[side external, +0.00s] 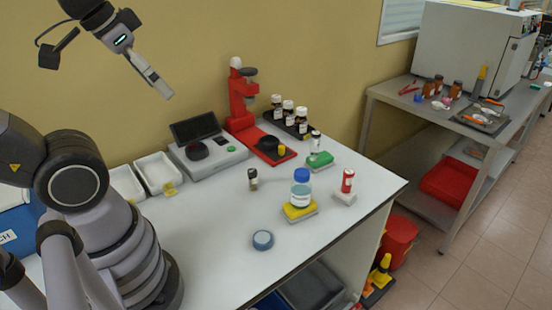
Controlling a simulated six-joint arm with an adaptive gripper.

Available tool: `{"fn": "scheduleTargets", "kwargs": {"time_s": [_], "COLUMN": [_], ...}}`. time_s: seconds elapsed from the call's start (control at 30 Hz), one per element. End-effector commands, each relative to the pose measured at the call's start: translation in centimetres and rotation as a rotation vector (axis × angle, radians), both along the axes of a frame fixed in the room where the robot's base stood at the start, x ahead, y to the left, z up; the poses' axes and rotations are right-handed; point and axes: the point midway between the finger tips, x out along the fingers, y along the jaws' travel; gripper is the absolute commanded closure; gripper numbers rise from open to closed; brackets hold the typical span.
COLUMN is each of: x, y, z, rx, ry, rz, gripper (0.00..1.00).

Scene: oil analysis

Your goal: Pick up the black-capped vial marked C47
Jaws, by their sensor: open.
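A small vial (253,180) with a dark cap stands upright on the white table, in front of the grey instrument. A dark-capped vial with a white label (315,145) is at the green block (320,159). Several dark-capped bottles with white labels (288,112) stand in a black rack at the back. The markings are too small to read, so I cannot tell which is C47. My gripper (163,91) is open and empty, high above the table at the upper left, well apart from all the vials.
A blue-capped bottle (300,189) stands on a yellow block (299,212). A red vial (347,181) is on a white block to its right. A blue round item (263,240) lies in front. The red stand (242,103) rises at the back beside the grey instrument (210,152).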

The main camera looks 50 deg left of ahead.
Motion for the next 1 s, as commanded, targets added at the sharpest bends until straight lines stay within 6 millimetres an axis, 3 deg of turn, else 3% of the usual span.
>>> {"fn": "scheduleTargets", "kwargs": {"time_s": [0.13, 0.27, 0.47, 0.67, 0.87, 1.0], "x": [0.2, 1.1, 4.4, 9.3, 15.1, 18.7], "y": [-0.1, -0.6, -2.0, -2.2, 0.4, 4.2], "z": [-0.2, -1.4, -4.6, -7.7, -11.8, -16.0], "rx": [-0.012, -0.100, -0.415, -0.820, -1.283, -1.629], "ry": [0.021, 0.149, 0.489, 0.760, 0.916, 0.938], "rz": [0.010, 0.072, 0.276, 0.513, 0.770, 0.962], "gripper": [0.39, 0.39, 0.39, 0.39, 0.39, 0.39]}}
